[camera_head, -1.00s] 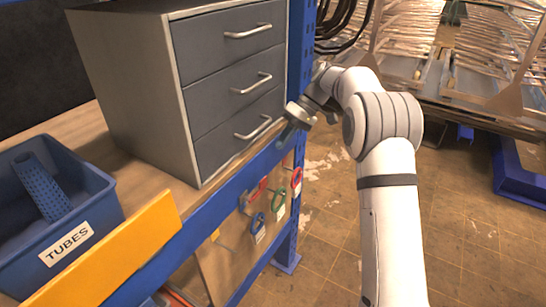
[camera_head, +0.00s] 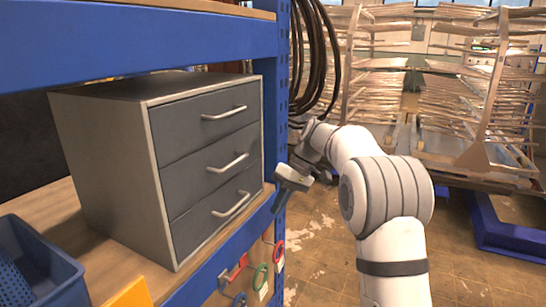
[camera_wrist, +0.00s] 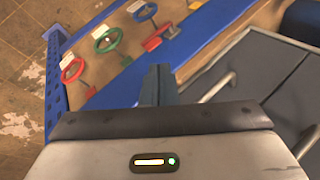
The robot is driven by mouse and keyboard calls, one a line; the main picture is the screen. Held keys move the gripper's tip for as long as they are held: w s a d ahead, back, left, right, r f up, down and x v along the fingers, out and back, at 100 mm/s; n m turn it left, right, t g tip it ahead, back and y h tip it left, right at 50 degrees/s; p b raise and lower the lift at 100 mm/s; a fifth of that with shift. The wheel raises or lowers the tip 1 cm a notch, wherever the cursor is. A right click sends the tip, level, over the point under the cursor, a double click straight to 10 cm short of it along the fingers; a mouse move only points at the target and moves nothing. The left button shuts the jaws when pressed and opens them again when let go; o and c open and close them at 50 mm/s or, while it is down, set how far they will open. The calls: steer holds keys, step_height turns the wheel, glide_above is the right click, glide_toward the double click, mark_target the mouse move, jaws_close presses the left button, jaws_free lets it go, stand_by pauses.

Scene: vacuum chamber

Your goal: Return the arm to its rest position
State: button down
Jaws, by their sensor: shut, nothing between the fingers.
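My white arm (camera_head: 390,205) rises at the right of the head view and bends over toward the shelf. My gripper (camera_head: 281,200) hangs at its end, just right of the drawer cabinet's front and before the blue shelf post. In the wrist view my gripper (camera_wrist: 160,84) shows its dark fingers together, with nothing held between them. The fingers look apart from the cabinet and the shelf edge.
A grey cabinet (camera_head: 110,165) with three closed drawers stands on the wooden shelf. A blue bin (camera_head: 40,262) is at lower left. Coloured rings (camera_wrist: 105,41) hang on a board below. Black cables (camera_head: 316,60) hang behind. Open floor (camera_head: 325,235) lies between shelf and arm.

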steer(key=s+d+r+m+t+h, duration=0.1)
steer(key=s+d+m+t+h, duration=0.2)
steer(key=s, duration=0.6)
steer(key=s+d+r+m+t, duration=0.1)
steer(key=s+d+m, duration=0.1)
steer(key=s+d, duration=0.45)
steer(key=s+d+f+m+t+h, duration=0.1)
steer(key=s+d+f, duration=0.1)
steer(key=s, duration=0.6)
steer(key=s+d+f+m+t+h, duration=0.1)
steer(key=s+f, duration=0.3)
steer(key=s, duration=0.4)
steer(key=shift+d+f+m+h, duration=0.2)
steer(key=shift+d+m+h, duration=0.1)
steer(key=shift+d+m, duration=0.3)
